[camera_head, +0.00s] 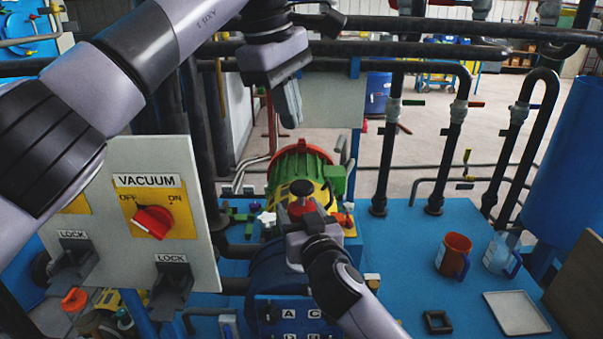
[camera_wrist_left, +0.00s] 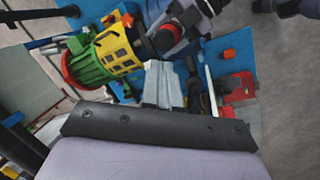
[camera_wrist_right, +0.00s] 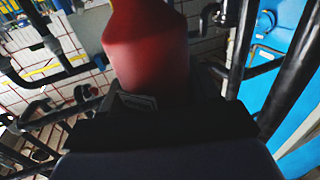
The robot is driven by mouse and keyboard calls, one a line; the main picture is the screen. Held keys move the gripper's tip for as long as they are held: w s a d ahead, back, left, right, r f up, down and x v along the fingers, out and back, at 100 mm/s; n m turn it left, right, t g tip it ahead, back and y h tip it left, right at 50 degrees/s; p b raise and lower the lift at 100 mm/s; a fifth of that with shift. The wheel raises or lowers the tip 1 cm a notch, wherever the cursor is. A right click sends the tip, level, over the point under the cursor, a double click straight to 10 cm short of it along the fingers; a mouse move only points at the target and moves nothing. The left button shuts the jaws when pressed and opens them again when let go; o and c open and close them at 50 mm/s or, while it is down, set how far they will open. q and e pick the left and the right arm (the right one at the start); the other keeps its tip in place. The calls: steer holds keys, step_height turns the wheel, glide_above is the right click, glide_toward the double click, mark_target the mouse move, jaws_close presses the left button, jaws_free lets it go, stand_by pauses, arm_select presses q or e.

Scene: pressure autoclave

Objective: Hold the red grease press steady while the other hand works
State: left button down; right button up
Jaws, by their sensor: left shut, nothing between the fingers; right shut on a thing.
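The red grease press (camera_head: 298,207) with a black round cap stands among the machinery at the centre of the head view. My right gripper (camera_head: 301,222) is shut on it. The press body fills the upper middle of the right wrist view (camera_wrist_right: 148,55), close to the gripper, whose fingertips are hidden there. The press also shows at the top of the left wrist view (camera_wrist_left: 164,40). My left gripper (camera_head: 291,117) is shut and empty, raised above and behind the press in the head view. Its closed fingers also show in the left wrist view (camera_wrist_left: 162,85).
A green and yellow motor (camera_head: 300,165) stands just behind the press. A white VACUUM panel (camera_head: 196,235) with a red knob (camera_head: 153,221) is left. Black pipes cross the back.

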arm_select(q)
steer(key=r+m, duration=0.1)
steer(key=m, duration=0.2)
steer(key=s+d+r+m+t+y, duration=0.1)
steer(key=m, duration=0.3)
steer(key=d+m+y, duration=0.1)
steer(key=m, duration=0.2)
steer(key=shift+s+r+m+t, duration=0.3)
steer(key=shift+s+r+m, duration=0.1)
steer(key=shift+a, duration=0.1)
glide_toward(301, 187)
steer(key=x, duration=0.2)
steer(key=w+x, duration=0.1)
steer(key=x, duration=0.2)
steer(key=shift+w, duration=0.2)
steer(key=shift+f, duration=0.7)
steer(key=shift+f, duration=1.45)
